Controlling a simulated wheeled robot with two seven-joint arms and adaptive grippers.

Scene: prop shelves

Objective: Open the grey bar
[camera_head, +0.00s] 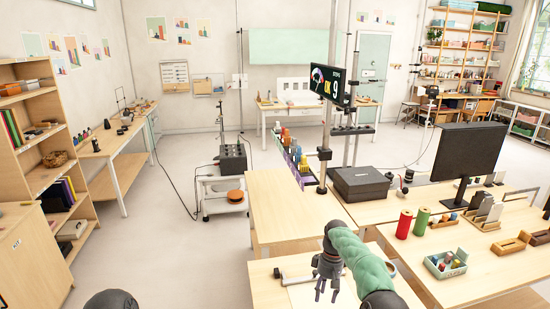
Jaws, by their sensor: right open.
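A thin grey bar (297,278) lies over a pale board on the near table, at the bottom centre. Its dark left end sits near the board's left edge. My right gripper (327,291) comes in from the right on a green-sleeved arm. It points down, with its fingers apart and nothing seen between them. It is just right of the bar and hides part of the board; I cannot tell whether it touches the bar. My left gripper is out of view; only a dark rounded part of my left arm shows at the bottom left edge.
The near table (262,292) is bare left of the board. Red (404,224) and green (421,221) spools, a teal tray (446,263) and a monitor (467,152) stand to the right. A black case (361,184) is behind. Open floor lies to the left.

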